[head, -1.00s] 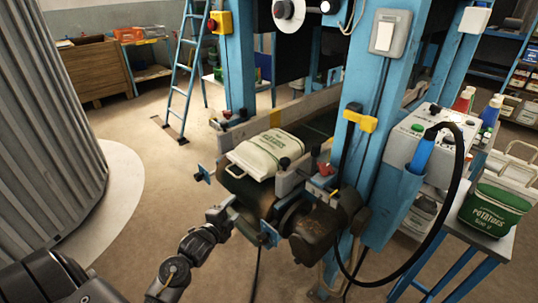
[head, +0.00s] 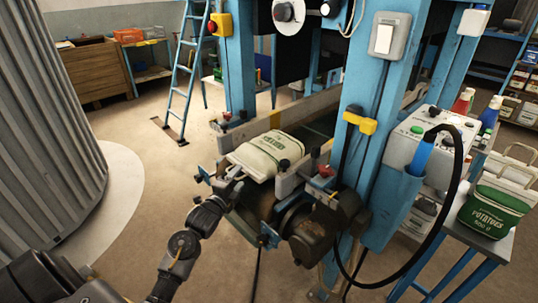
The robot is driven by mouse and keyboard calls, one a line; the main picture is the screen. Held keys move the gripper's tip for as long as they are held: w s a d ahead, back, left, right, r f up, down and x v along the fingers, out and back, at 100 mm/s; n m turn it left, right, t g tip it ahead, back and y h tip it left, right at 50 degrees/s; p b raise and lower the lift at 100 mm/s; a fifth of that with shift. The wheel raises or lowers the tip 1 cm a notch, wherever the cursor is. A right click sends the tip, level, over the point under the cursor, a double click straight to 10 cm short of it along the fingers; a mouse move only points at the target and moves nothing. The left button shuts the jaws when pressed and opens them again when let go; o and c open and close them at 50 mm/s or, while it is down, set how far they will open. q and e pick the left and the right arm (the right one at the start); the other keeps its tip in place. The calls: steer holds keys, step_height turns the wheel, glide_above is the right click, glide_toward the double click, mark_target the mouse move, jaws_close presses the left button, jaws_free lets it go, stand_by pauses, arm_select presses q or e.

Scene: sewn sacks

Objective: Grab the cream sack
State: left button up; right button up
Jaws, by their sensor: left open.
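The cream sack (head: 268,153) with a green printed panel lies flat on the end of the conveyor (head: 251,195), in the middle of the head view. Its handle end faces the left gripper. My left gripper (head: 232,176) is open at the sack's near left end, by the handle. The gripper covers part of that end, and I cannot tell whether the handle is between the fingers. My right gripper is not in view.
A blue machine post (head: 378,120) stands just right of the conveyor. A black cable (head: 462,180) loops beside the post. A blue ladder (head: 187,75) stands behind. The floor at left is open.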

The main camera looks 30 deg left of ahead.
mark_target(246, 170)
arm_select(q)
steer(key=w, duration=0.4)
steer(key=shift+w+d+f, duration=0.1)
steer(key=shift+w+f, duration=0.05)
steer(key=shift+w, duration=0.35)
steer(key=shift+s, duration=0.1)
jaws_close()
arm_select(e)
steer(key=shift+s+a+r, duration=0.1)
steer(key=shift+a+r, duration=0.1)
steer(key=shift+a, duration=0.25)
arm_select(q)
steer(key=shift+d, duration=0.1)
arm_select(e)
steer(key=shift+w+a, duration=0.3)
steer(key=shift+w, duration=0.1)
